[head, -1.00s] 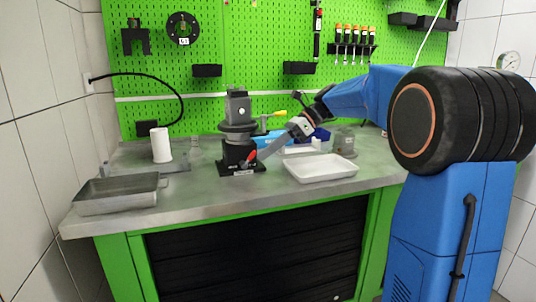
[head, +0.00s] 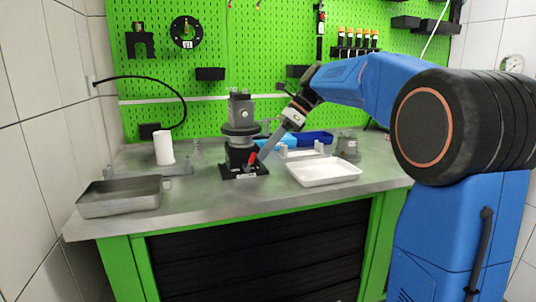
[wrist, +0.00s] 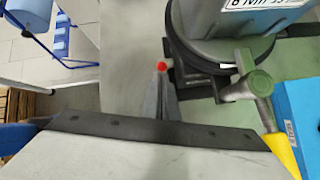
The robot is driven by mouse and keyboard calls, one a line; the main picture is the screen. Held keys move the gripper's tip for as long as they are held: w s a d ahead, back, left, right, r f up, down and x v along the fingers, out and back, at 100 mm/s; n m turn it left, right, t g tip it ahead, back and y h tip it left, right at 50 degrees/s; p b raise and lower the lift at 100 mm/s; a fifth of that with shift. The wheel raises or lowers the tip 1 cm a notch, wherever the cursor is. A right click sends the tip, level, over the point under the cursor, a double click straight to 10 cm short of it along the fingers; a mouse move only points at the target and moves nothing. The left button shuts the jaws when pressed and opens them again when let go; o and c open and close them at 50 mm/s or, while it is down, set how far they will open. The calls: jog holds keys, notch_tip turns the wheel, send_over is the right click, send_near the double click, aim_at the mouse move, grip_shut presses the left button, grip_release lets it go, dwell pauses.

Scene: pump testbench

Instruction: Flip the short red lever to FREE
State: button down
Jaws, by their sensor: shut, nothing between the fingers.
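The short red lever (head: 251,158) is at the front of the black base of the grey pump (head: 240,125), near its right side. In the wrist view only a small red end of the lever (wrist: 161,66) shows, just beyond my fingertips. My gripper (head: 261,154) is shut and empty, tilted down from the upper right with its tips beside the lever. The closed fingers also show in the wrist view (wrist: 160,92). I cannot tell whether they touch the lever. The lever's setting and any FREE marking are not readable.
A yellow handle (wrist: 281,150) on a grey-green fitting is close to my gripper's right in the wrist view. A white tray (head: 324,180) and blue bin (head: 316,138) are to the right. A metal pan (head: 120,207) sits left. The front bench between pan and tray is clear.

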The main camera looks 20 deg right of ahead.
jog(key=shift+a+r+h, duration=0.4)
jog(key=shift+a+h, duration=0.05)
jog(key=shift+h, duration=0.25)
jog(key=shift+a+r, duration=0.45)
jog(key=shift+a, duration=0.4)
jog(key=v, duration=1.1)
jog(key=shift+s+r, duration=0.35)
jog(key=shift+s, duration=0.1)
